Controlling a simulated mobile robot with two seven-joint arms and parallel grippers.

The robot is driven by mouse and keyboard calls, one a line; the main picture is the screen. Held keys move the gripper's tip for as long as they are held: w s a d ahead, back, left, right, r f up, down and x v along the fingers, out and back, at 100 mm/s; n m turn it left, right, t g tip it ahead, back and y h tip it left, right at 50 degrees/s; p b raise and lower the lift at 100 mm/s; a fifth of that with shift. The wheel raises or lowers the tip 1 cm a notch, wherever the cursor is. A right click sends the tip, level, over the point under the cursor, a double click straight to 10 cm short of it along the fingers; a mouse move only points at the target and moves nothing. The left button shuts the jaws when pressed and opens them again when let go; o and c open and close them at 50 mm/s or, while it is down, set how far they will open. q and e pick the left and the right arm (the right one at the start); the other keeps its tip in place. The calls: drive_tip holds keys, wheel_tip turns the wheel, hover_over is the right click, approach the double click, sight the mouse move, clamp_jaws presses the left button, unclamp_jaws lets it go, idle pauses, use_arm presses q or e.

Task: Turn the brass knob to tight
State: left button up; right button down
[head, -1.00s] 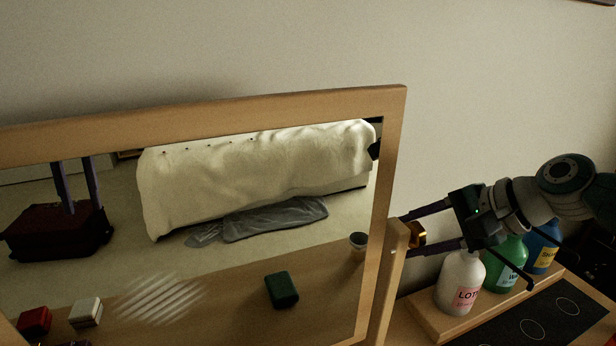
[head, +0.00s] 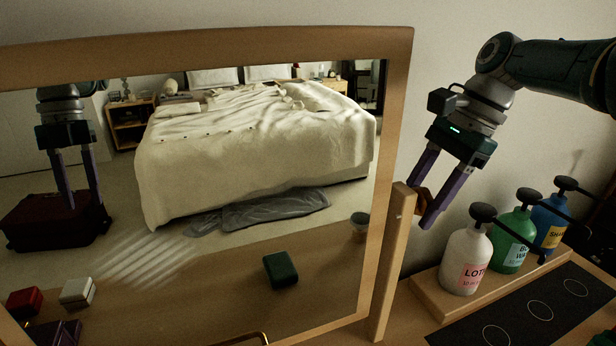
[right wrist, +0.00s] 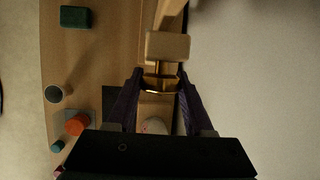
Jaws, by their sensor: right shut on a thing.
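The brass knob (head: 421,197) sits on the outer right side of the mirror's wooden post (head: 390,262). My right gripper (head: 430,203) is shut on it, with its purple fingers pointing down and left. The right wrist view shows the gold knob (right wrist: 160,83) between the fingertips, just below the end of the wooden post (right wrist: 167,46). The fingers hide part of the knob, and no tightness mark is readable. The wood-framed mirror (head: 405,110) leans beside the post.
A wooden tray (head: 429,304) with white lotion (head: 467,262), green (head: 510,240) and blue (head: 552,230) pump bottles stands close to the right. A dark mat (head: 530,310) lies in front. The mirror reflects a bed, a suitcase and small boxes.

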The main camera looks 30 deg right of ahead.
idle(0.3)
drive_tip(key=shift+f, duration=0.1)
drive_tip(key=shift+c, duration=1.5)
unclamp_jaws()
drive_tip(key=w+v, duration=0.1)
drive_tip(key=v, duration=0.9)
drive_tip(key=shift+s, duration=0.35)
drive_tip(key=shift+a, duration=0.1)
